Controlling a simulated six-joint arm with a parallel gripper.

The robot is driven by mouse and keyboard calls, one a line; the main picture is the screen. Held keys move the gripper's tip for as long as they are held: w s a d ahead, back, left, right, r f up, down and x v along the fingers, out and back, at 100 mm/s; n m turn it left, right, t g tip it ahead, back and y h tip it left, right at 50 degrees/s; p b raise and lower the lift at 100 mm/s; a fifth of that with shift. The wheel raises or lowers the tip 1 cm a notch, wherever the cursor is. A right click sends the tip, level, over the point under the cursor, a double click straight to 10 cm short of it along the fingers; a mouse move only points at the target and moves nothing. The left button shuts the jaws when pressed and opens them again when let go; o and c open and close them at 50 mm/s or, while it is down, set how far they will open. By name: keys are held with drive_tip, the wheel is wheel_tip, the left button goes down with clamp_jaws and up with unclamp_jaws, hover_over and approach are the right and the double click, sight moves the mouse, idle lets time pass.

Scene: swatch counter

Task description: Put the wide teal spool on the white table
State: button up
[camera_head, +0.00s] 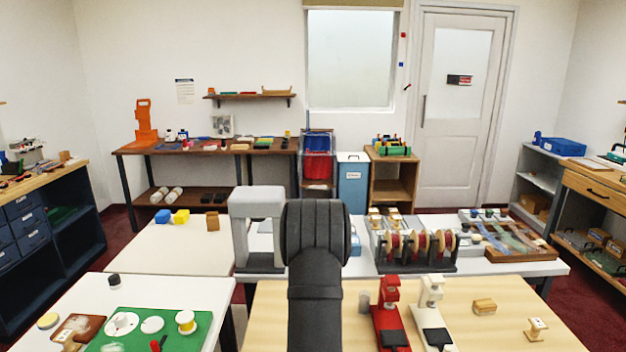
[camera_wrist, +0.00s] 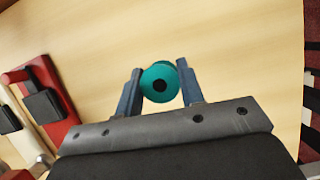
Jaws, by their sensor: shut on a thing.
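The wide teal spool (camera_wrist: 147,84) is between the two blue-grey fingers of my gripper (camera_wrist: 161,70) in the wrist view. Its round end with a dark centre hole faces the camera. My gripper is shut on it, above a light wooden surface. In the head view my dark arm hides the gripper and spool. A white table (camera_head: 75,292) stands at the front left, with a green mat and small items on it. Another white-topped table (camera_head: 520,268) stands behind the wooden table. I cannot tell which one the task names.
The light wooden table (camera_head: 262,325) bears red (camera_head: 387,312) and white (camera_head: 431,312) devices and a wooden block (camera_head: 484,306). A grey arch (camera_head: 244,228) and a rack of spools (camera_head: 415,262) stand behind it. The cream table (camera_head: 170,255) has free room.

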drive_tip(key=shift+s+a+f+n, duration=0.15)
drive_tip(key=shift+s+n, duration=0.25)
drive_tip(key=s+d+r+n+t+h, duration=0.1)
drive_tip(key=s+d+r+n+h, duration=0.15)
drive_tip(key=d+n, duration=0.4)
drive_tip(key=s+d+r+n+t+h, duration=0.1)
drive_tip(key=s+d+r+n+t, duration=0.2)
drive_tip(key=d, duration=0.6)
drive_tip(key=s+d+r+n+h, duration=0.1)
drive_tip(key=s+d+r+n, duration=0.25)
drive_tip(key=d+n, duration=0.35)
hover_over(372, 350)
drive_tip(key=a, duration=0.2)
drive_tip(key=f, duration=0.7)
drive_tip(key=shift+w+d+f, duration=0.15)
drive_tip(key=shift+d+f, duration=0.05)
drive_tip(key=shift+f, duration=2)
drive_tip(key=shift+f, duration=0.15)
drive_tip(key=o, duration=1)
drive_tip(key=shift+c, duration=0.2)
